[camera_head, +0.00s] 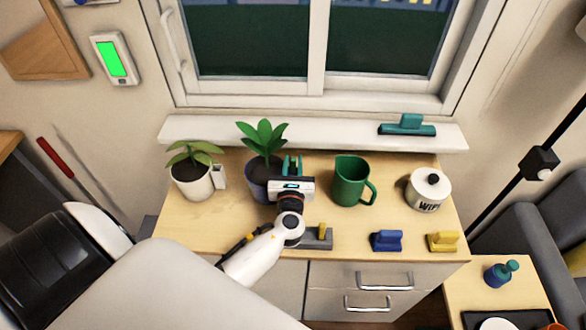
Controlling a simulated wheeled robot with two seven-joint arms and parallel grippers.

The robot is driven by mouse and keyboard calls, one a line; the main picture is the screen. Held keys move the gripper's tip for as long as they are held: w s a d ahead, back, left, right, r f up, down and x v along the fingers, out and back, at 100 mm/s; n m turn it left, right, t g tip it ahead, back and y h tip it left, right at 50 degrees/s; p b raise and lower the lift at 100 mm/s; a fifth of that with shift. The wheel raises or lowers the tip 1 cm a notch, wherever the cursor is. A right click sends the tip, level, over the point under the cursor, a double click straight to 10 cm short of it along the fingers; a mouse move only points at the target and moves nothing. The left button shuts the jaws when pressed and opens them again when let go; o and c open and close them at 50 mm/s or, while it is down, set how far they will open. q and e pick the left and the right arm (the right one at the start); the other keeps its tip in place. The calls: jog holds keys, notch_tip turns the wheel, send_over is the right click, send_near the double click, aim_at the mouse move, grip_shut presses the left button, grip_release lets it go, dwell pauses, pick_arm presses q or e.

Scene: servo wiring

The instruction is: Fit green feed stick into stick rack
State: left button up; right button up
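My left gripper (292,165) is over the table's back part, between the dark blue plant pot and the green mug, pointing away from me. Two green upright pieces show just beyond its white body. I cannot tell whether they are its fingers or a green stick between them. A low grey block (318,243), which looks like the stick rack, lies in front, partly hidden by my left forearm. A short yellow stick (322,230) stands upright in it. I cannot clearly make out the green feed stick. My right gripper is not in view.
A white-potted plant (192,181) and a dark blue pot (257,187) stand left. A green mug (350,182) and white lidded jar (428,190) stand right. Blue (386,241) and yellow (443,242) blocks sit near the front edge. A teal squeegee (408,127) lies on the sill.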

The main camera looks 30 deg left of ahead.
pick_arm(q)
grip_shut()
